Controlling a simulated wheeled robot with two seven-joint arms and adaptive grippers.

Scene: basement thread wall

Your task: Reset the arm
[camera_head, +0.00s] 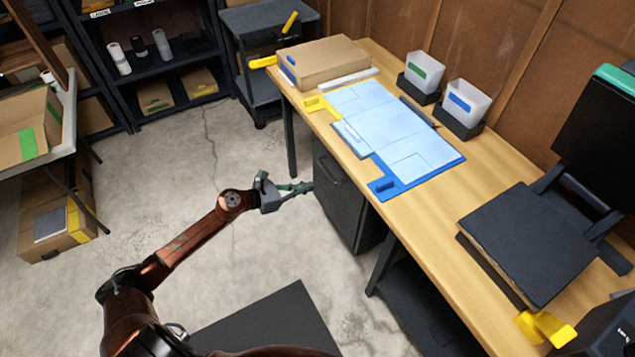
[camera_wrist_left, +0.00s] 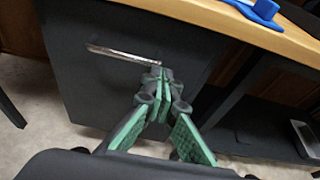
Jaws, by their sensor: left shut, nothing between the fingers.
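My left arm reaches in from the lower left in the head view. Its gripper (camera_head: 303,187) is beside the dark drawer cabinet (camera_head: 338,192) under the workbench, lower than the benchtop. In the left wrist view the gripper's green-padded fingers (camera_wrist_left: 162,80) meet at the tips and hold nothing. Behind them is the cabinet front with a metal bar handle (camera_wrist_left: 122,54). I cannot tell whether the fingertips touch the cabinet. My right gripper is not in view.
The wooden workbench (camera_head: 480,215) carries a blue mat (camera_head: 410,165), a cardboard box (camera_head: 322,62), two bins (camera_head: 424,72) (camera_head: 467,103) and a black press (camera_head: 530,240). Shelves (camera_head: 160,60) stand at the back left.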

